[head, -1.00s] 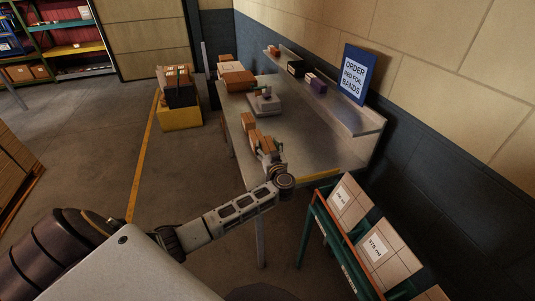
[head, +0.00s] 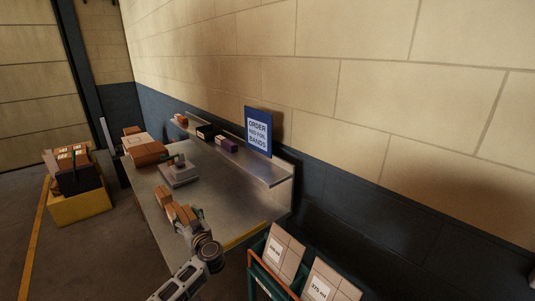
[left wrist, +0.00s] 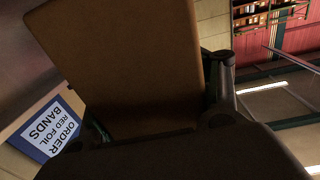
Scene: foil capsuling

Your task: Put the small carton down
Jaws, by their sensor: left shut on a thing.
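The small brown carton (head: 176,212) is at the near end of the steel bench (head: 240,205), in the jaws of my left gripper (head: 192,222). In the left wrist view the carton (left wrist: 140,50) fills the space between the dark fingers of the gripper (left wrist: 155,125). My left gripper is shut on it. Another small brown shape (head: 163,195) shows right beside it; I cannot tell whether it is a separate carton. Whether the held carton touches the bench top is too small to tell. My right gripper is out of view.
A grey device (head: 178,174) and larger cartons (head: 146,152) stand farther back on the bench. A shelf (head: 262,172) along the wall carries small boxes and a blue sign (head: 258,132). A green rack (head: 262,280) with cartons stands at the near right. Bare bench top lies right of the gripper.

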